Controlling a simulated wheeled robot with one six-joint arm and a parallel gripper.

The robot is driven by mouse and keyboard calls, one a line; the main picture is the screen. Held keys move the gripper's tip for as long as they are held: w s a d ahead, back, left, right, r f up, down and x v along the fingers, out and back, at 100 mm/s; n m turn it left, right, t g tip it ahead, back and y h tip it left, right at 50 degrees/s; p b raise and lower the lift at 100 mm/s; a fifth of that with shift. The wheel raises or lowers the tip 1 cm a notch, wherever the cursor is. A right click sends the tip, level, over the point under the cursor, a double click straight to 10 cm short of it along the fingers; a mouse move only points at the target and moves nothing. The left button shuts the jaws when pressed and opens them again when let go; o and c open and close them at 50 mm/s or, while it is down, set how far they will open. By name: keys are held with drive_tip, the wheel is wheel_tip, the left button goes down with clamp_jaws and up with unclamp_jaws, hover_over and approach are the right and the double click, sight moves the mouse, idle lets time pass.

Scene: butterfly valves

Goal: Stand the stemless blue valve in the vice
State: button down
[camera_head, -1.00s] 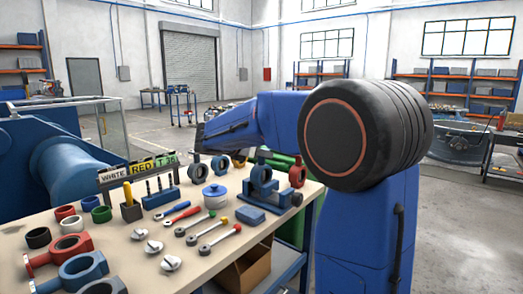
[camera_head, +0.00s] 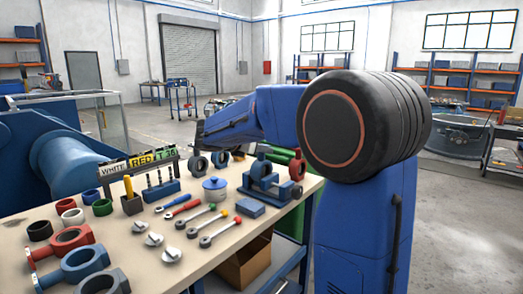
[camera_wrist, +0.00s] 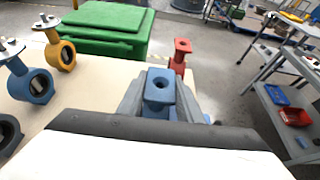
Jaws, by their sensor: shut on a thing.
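In the wrist view my gripper (camera_wrist: 160,112) is shut on a blue valve (camera_wrist: 160,84). Its flat top with a round hole faces up and no stem shows in it; its lower body is hidden by the fingers and my gripper housing. I cannot tell whether this is the valve in my grip, nor whether the held valve touches the vice. My gripper's fingertips are not discernible in the head view.
A red valve (camera_wrist: 182,54) stands just beyond the held valve. A green crate (camera_wrist: 108,27), a yellow valve (camera_wrist: 62,52) and another blue valve (camera_wrist: 38,84) lie to the left. The bench edge is close on the right.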

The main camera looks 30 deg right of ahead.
idle(0.3)
drive_tip(key=c, duration=1.2)
unclamp_jaws()
drive_tip(key=shift+f, duration=0.1)
drive_tip(key=v, duration=1.7)
drive_tip(key=shift+a, duration=0.2)
